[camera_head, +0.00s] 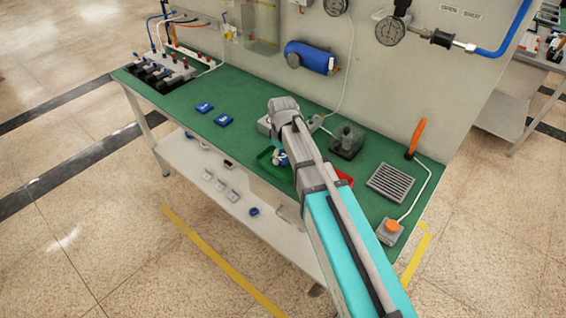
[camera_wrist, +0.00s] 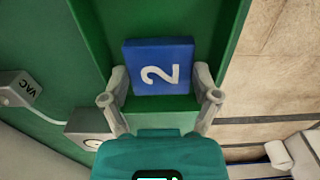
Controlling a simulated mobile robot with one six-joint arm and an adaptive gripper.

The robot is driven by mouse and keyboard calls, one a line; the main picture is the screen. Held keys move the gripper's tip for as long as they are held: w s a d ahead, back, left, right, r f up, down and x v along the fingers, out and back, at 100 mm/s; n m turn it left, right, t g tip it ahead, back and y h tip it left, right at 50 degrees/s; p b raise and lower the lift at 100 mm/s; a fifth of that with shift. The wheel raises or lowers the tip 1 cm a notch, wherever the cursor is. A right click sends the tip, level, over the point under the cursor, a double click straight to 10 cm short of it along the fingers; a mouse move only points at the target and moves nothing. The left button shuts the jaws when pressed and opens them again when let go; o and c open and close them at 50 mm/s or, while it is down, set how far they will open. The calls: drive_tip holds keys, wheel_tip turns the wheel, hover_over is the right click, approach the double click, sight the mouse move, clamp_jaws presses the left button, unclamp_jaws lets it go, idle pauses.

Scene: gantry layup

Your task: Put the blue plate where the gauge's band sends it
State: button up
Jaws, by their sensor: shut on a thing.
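A blue plate marked with a white 2 (camera_wrist: 160,66) sits between the two fingers of my gripper (camera_wrist: 161,80) in the wrist view, and the fingers are shut on its sides. Green tray walls (camera_wrist: 85,28) show on both sides of it, so the plate is over or inside the green tray; I cannot tell if it touches the floor. In the head view the green tray (camera_head: 266,161) is partly hidden by my arm. A round wall gauge (camera_head: 390,31) hangs at the upper right, its reading too small to tell. Another gauge (camera_head: 335,6) is cut off at the top.
A red tray (camera_head: 346,179) is mostly hidden behind my arm. Two blue plates (camera_head: 204,107) (camera_head: 223,120) lie on the green bench left of it. A grey block (camera_head: 347,141), a vented plate (camera_head: 391,183) and an orange-button box (camera_head: 389,230) stand at right.

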sight(283, 157)
drive_tip(key=shift+f+b, duration=0.65)
drive_tip(key=shift+f, duration=0.35)
drive_tip(key=shift+f, duration=0.15)
drive_tip(key=o, duration=1.1)
drive_tip(key=shift+c, duration=0.2)
drive_tip(key=shift+r, duration=0.2)
wheel_tip(283, 157, up, 12)
drive_tip(key=p, duration=1.2)
